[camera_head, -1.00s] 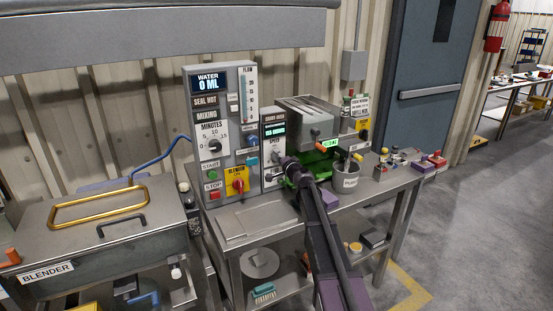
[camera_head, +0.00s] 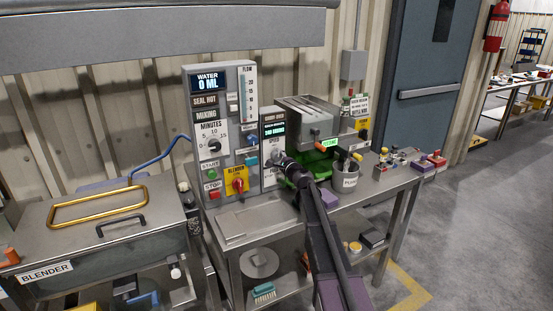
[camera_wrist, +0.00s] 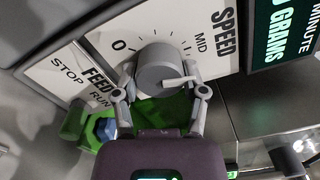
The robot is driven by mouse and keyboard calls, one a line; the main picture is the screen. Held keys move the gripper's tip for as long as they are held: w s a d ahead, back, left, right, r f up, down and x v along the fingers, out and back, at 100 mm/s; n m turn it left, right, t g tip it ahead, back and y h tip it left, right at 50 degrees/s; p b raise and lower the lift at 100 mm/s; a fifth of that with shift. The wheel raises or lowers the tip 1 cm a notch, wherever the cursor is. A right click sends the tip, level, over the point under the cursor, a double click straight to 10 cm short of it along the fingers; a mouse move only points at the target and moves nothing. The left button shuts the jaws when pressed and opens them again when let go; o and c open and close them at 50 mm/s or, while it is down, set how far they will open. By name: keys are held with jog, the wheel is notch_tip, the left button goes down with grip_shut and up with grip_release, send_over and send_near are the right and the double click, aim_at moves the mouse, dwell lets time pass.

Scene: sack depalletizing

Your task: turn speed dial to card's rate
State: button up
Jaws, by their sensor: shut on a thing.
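The grey speed dial (camera_wrist: 160,68) sits on a white plate marked SPEED, with 0 and MID on its scale. Its white pointer points right in the wrist view, clockwise past MID. My gripper (camera_wrist: 162,88) has a finger on each side of the dial and is shut on it. In the head view my gripper (camera_head: 277,161) is at the feeder panel (camera_head: 270,126) and covers the dial. The green-lettered display (camera_wrist: 285,40) is cut off, showing "0 GRAMS" and "MINUTE". A white card (camera_head: 360,105) stands behind the bench; its lettering is too small to read.
A FEED switch plate marked STOP and RUN (camera_wrist: 80,78) lies close beside the dial. The tall blender panel (camera_head: 222,120) stands left of the feeder. A labelled bucket (camera_head: 345,175) and green tray (camera_head: 318,166) are to the right.

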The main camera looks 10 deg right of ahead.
jog(key=shift+s+a, duration=0.1)
jog(key=o, duration=1.1)
jog(key=shift+o, duration=0.2)
jog(key=v, duration=1.2)
